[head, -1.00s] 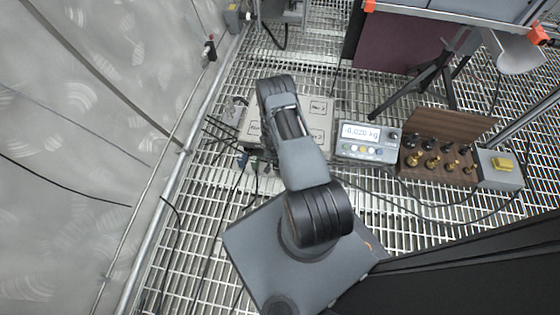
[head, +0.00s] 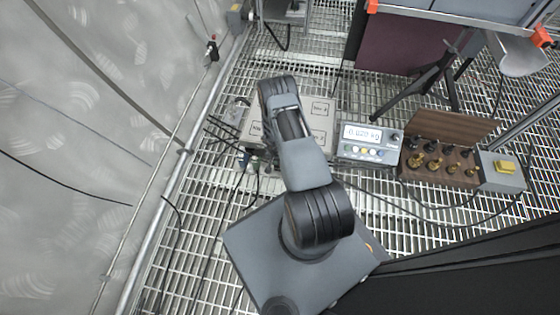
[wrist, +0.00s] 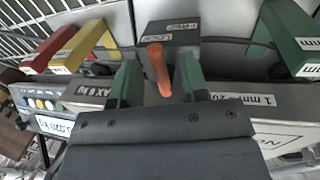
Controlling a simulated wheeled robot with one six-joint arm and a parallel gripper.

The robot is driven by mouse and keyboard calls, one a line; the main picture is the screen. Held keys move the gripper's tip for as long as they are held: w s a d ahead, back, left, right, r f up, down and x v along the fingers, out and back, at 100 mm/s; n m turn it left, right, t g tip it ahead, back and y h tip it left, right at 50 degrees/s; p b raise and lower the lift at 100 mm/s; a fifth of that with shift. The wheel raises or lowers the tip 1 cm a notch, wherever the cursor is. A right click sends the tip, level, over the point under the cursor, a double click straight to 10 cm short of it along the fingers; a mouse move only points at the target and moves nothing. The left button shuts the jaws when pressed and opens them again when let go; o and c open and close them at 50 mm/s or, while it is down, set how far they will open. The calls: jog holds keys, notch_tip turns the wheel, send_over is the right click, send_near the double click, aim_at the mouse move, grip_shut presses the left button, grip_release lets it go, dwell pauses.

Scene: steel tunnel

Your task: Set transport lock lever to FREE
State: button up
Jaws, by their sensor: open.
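In the wrist view, the orange lever (wrist: 159,72) stands in front of a dark grey block (wrist: 172,36) with FREE and LOCK labels, both upside down in this view. The lever's upper end is close to the LOCK label. My gripper (wrist: 157,80) is open, with its two green-tipped fingers on either side of the lever. A gap shows on both sides, and I cannot see contact. In the head view, my own arm hides the gripper and lever above the labelled plate (head: 318,128).
Red (wrist: 48,50) and yellow (wrist: 80,48) labelled handles stand left of the block, a green one (wrist: 290,38) right. In the head view, a scale display (head: 368,140) and a wooden weight box (head: 440,160) stand right of my arm. The tunnel wall (head: 90,130) is left.

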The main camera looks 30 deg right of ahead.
notch_tip(320, 180, up, 14)
jog(key=w+a+p, duration=0.2)
jog(key=p, duration=0.4)
jog(key=shift+f, duration=0.2)
